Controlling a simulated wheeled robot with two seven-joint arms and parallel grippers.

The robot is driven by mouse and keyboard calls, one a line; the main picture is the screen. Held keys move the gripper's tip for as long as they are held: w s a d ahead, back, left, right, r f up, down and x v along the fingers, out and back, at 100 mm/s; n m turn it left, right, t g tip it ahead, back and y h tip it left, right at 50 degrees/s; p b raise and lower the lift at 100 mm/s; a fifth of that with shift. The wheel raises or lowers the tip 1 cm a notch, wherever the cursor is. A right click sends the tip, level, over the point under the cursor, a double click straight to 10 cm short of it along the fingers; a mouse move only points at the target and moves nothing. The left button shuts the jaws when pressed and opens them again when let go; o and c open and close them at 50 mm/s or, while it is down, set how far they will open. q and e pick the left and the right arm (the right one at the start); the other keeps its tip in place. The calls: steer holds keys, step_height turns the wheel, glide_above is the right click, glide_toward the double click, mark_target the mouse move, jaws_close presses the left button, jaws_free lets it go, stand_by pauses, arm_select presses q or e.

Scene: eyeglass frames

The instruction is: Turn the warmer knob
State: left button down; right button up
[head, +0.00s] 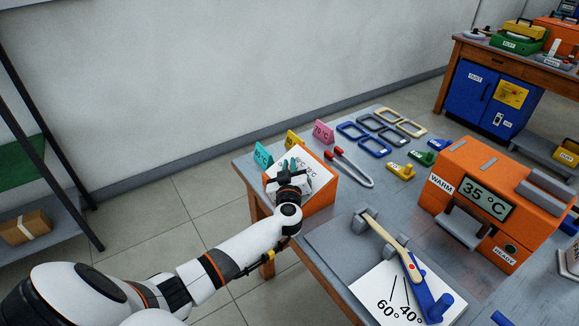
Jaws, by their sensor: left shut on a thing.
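The knob unit is an orange box (318,199) with a white, marked dial face on its sloped top, at the near left corner of the table. My left gripper (287,176) is over the dial face, shut on the teal knob (291,163). The gripper hides most of the knob and part of the markings. The orange warmer (455,172), labelled WARM, stands at the right, and its display (485,197) reads 35 °C. A dark round spot (510,249) sits by its READY label. My right gripper is not in view.
A grey block with a wooden-handled tool (388,238) and a white angle card (375,293) are at the near edge. Red-tipped tweezers (350,168) lie right of the knob unit. Frames (373,146), coloured tags (323,131) and small clamps (401,172) are behind.

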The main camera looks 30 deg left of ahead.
arm_select(q)
steer(key=shift+s+r+n+g+y+p, duration=0.15)
steer(key=shift+n+g+y+p, duration=1.45)
steer(key=shift+p, duration=2.4)
steer(key=shift+s+a+f+n+g+p, duration=0.15)
steer(key=shift+n+g+p, duration=0.1)
steer(key=shift+n+g, duration=0.3)
steer(key=shift+f+n+g+p, duration=0.1)
steer(key=shift+n+g+p, duration=0.2)
steer(key=shift+g, duration=0.35)
steer(key=shift+s+a+f+n+g+y, duration=0.1)
steer(key=shift+n+g+y, duration=0.05)
steer(key=shift+n+g, duration=0.4)
steer(key=shift+s+a+f+n+g+y, duration=0.1)
steer(key=shift+n+g+y, duration=0.05)
steer(key=shift+n+g, duration=0.35)
steer(key=c, duration=1.5)
jaws_free()
steer(key=shift+o, duration=0.2)
steer(key=shift+d+p, duration=0.1)
steer(key=shift+p, duration=0.25)
